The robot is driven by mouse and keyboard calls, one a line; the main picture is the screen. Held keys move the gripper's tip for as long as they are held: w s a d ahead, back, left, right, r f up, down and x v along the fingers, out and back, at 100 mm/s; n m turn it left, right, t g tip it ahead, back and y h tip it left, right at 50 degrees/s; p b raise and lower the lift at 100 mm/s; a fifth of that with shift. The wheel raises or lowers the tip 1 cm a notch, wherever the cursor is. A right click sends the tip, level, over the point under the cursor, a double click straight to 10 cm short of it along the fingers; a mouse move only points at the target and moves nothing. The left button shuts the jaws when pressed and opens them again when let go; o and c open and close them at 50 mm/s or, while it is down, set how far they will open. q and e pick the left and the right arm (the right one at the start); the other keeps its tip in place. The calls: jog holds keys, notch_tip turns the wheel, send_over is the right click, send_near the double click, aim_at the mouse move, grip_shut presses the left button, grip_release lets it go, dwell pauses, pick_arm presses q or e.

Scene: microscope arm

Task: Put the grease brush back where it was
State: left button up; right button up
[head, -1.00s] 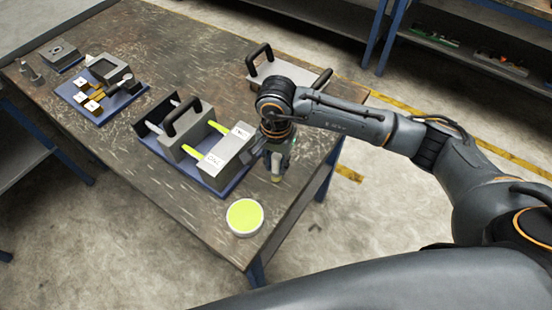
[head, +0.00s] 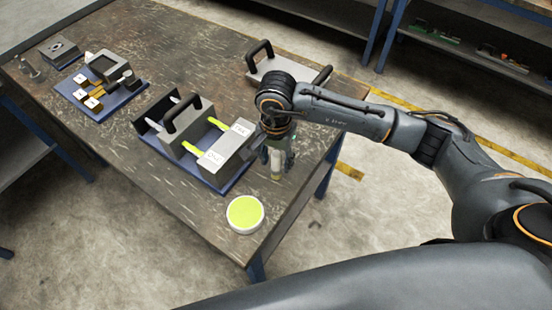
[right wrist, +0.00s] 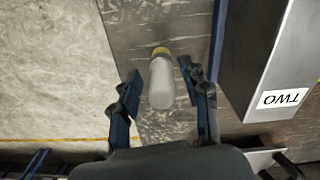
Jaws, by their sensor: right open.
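A pale cylinder with a yellow end, which looks like the grease brush (head: 276,168), is at the right edge of the workbench, beside the grey block fixture. It also shows in the right wrist view (right wrist: 161,84), between my right gripper's fingers. My right gripper (head: 277,160) points down over it. In the right wrist view the gripper (right wrist: 162,82) is open, one finger on each side with visible gaps. I cannot tell whether the brush stands freely or leans. A round white tin with a lime top (head: 245,214) sits near the front corner. My left gripper is out of view.
A handled grey plate (head: 290,68) lies behind my arm. Another blue-based assembly (head: 129,97) is at left.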

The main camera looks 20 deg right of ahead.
notch_tip(320, 180, up, 12)
jog(key=b, duration=0.2)
jog(key=shift+f+b, duration=0.25)
jog(key=shift+b, duration=0.1)
dwell(1.0)
